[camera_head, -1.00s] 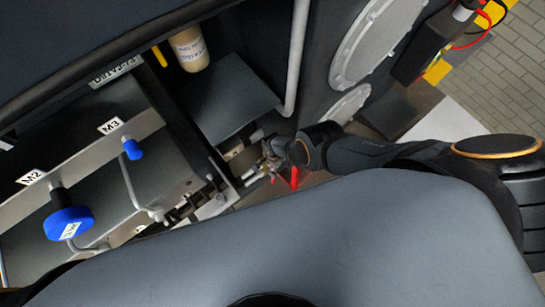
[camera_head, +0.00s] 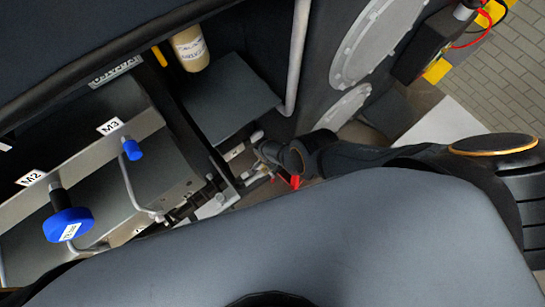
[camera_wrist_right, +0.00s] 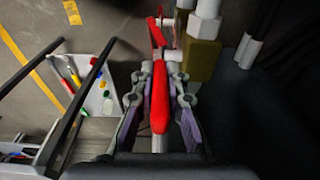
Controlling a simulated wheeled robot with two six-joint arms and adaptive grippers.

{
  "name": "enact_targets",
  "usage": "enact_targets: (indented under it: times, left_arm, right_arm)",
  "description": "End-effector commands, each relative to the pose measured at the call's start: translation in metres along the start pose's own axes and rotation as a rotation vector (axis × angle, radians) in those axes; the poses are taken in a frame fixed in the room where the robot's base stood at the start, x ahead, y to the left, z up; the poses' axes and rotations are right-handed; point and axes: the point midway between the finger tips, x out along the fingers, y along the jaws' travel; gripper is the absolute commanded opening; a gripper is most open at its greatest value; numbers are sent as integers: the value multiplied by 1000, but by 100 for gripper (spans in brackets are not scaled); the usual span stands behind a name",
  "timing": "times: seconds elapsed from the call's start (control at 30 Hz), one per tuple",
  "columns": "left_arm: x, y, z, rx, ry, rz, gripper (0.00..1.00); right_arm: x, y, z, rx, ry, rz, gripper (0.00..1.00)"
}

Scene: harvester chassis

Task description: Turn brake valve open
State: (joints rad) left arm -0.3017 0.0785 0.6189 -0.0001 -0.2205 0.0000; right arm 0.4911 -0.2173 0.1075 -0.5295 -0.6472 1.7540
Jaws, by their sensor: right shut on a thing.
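The brake valve's red lever handle (camera_wrist_right: 159,98) lies lengthwise between the fingers of my right gripper (camera_wrist_right: 160,100) in the right wrist view. The gripper is shut on it, with a finger on each side. Brass and pale pipe fittings (camera_wrist_right: 202,45) stand beside the lever's far end. In the head view, a small piece of the red lever (camera_head: 295,181) shows just below my right wrist. My right gripper's fingers are mostly hidden there behind the wrist. My left gripper is not in view.
A blue knob (camera_head: 69,225) by label M2 and a smaller blue knob (camera_head: 133,149) by M3 stand at left. A grey vertical pipe (camera_head: 298,55) and a pale cylinder (camera_head: 190,48) are above. A white tray with coloured items (camera_wrist_right: 90,85) lies below the chassis.

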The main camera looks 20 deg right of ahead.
Motion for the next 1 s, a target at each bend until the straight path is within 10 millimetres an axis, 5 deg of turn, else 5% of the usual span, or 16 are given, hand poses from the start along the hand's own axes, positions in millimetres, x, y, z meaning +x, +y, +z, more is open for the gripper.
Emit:
enact_targets:
  times: [0.27,0.3,0.43,1.0]
  left_arm:
    - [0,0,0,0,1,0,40]
    - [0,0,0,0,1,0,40]
    - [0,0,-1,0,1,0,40]
    - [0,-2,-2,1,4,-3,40]
  right_arm:
    - [0,1,2,2,1,1,0]
    - [0,1,2,1,1,1,18]
    - [0,0,1,1,1,1,36]
    - [0,0,0,1,0,0,36]
